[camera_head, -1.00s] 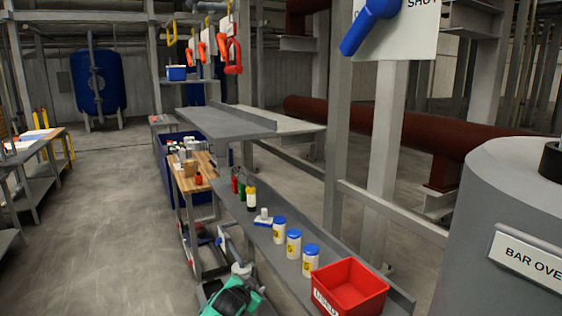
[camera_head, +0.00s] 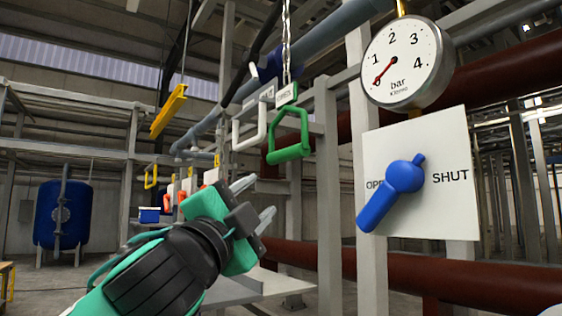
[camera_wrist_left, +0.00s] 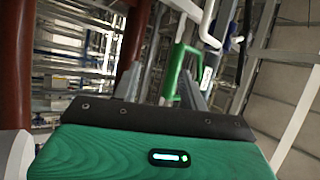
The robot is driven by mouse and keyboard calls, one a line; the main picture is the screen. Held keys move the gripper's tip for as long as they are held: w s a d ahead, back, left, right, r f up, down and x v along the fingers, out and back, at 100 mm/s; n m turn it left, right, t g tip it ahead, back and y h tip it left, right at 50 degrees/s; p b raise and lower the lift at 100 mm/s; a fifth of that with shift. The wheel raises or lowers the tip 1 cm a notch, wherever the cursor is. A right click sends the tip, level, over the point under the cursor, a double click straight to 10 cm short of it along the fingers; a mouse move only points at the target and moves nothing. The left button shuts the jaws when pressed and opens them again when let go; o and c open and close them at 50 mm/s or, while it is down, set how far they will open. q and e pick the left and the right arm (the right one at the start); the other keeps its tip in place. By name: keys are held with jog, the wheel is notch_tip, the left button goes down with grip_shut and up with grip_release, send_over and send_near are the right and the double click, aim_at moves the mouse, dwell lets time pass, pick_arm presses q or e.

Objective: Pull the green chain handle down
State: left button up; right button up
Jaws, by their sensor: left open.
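The green chain handle (camera_head: 288,135) hangs from a chain in the upper middle of the head view, a loop with a thick lower bar. My left gripper (camera_head: 256,200) is below and a little left of it, open and empty, its fingers pointing up and right. In the left wrist view the green handle (camera_wrist_left: 176,70) shows ahead, near and between the fingers (camera_wrist_left: 163,88). I see a gap to it in the head view; the exact distance is hard to tell. My right gripper is not in view.
A white handle (camera_head: 250,128) hangs just left of the green one. A yellow handle (camera_head: 169,110) hangs further left. To the right are a pressure gauge (camera_head: 403,62) and a blue valve lever (camera_head: 390,193) on a white panel. A grey post (camera_head: 325,200) stands behind.

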aim_at(283, 156)
pick_arm(q)
jog(key=s+r+m+h, duration=0.1)
jog(key=s+r, duration=0.1)
jog(key=s, duration=0.2)
jog(key=p+x, duration=0.7)
jog(key=x, duration=0.5)
jog(key=shift+w+d+r, duration=0.1)
jog(key=shift+d+r, duration=0.1)
jog(key=shift+r, duration=0.1)
jog(key=shift+w+d+r+p, duration=0.25)
jog(key=shift+w+d+p, duration=0.05)
jog(key=shift+w+p, duration=0.25)
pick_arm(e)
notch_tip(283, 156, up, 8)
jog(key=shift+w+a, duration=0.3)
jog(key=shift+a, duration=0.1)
pick_arm(q)
jog(key=shift+f, duration=0.1)
grip_shut()
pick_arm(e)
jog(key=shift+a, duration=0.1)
